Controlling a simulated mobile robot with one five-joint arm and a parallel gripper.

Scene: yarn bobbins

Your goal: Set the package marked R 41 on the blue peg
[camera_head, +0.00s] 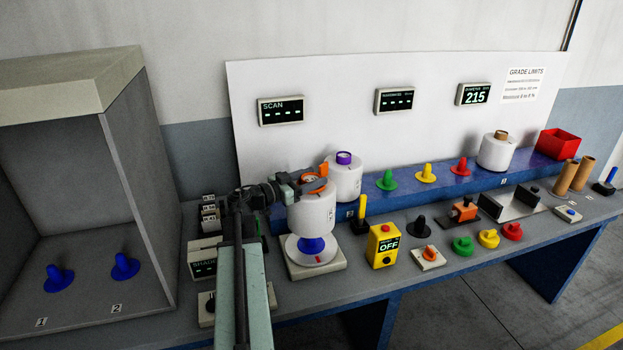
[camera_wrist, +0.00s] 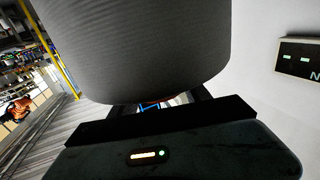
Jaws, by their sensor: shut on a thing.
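My gripper (camera_head: 312,183) is shut on the top of a white yarn package (camera_head: 312,212) with an orange core. The package is upright, directly above a blue peg (camera_head: 311,246) on a white disc with a pale square base. Blue shows below the package; I cannot tell whether the peg's tip is inside the core. In the wrist view the package (camera_wrist: 140,45) fills the upper middle as a big grey cylinder. Two more blue pegs, marked 1 (camera_head: 58,278) and 2 (camera_head: 124,266), stand in the grey booth at left.
A white package with a purple core (camera_head: 345,180) stands close behind the held one. A brown-cored package (camera_head: 497,152) stands farther right on the blue shelf.

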